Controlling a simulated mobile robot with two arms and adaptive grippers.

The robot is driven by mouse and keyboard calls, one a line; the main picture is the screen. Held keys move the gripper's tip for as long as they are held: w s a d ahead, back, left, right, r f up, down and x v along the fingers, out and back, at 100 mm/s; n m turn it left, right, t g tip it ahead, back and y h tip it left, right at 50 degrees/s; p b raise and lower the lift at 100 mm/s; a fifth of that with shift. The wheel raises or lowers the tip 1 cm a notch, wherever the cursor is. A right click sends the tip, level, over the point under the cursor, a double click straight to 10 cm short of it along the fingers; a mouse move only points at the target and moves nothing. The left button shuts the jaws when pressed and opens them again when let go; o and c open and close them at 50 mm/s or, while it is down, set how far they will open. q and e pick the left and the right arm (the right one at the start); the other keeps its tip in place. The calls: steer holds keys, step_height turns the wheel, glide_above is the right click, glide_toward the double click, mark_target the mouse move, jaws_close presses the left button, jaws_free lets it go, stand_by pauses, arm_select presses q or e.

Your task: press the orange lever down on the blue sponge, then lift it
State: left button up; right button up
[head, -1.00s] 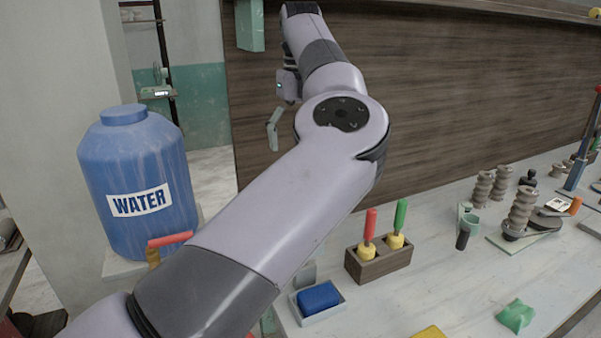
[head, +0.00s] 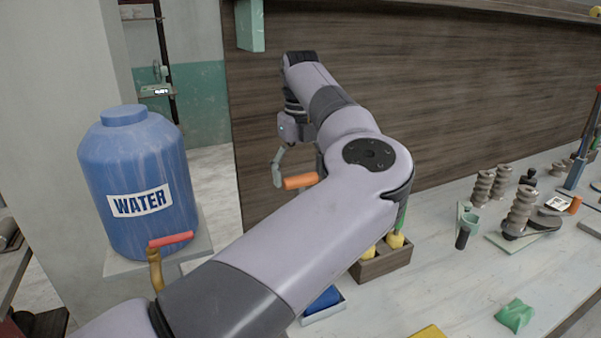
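An orange lever end (head: 301,181) sticks out to the left from behind my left arm in the head view. The rest of the lever is hidden by the arm. My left gripper (head: 280,168) is at the far end of that arm. One bent finger points down, just left of the orange end. The other finger is not clear, and I cannot tell whether the gripper touches the lever. A blue sponge (head: 324,298) lies in a small pale tray (head: 327,314) below the arm, partly covered by it. My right gripper is not in view.
A blue water barrel (head: 137,180) with a red-handled tap (head: 170,239) stands at left. A wooden block (head: 383,265) with yellow-collared tools is right of the sponge. The bench's front middle is mostly clear.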

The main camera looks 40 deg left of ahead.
arm_select(q)
steer(key=c, duration=1.4)
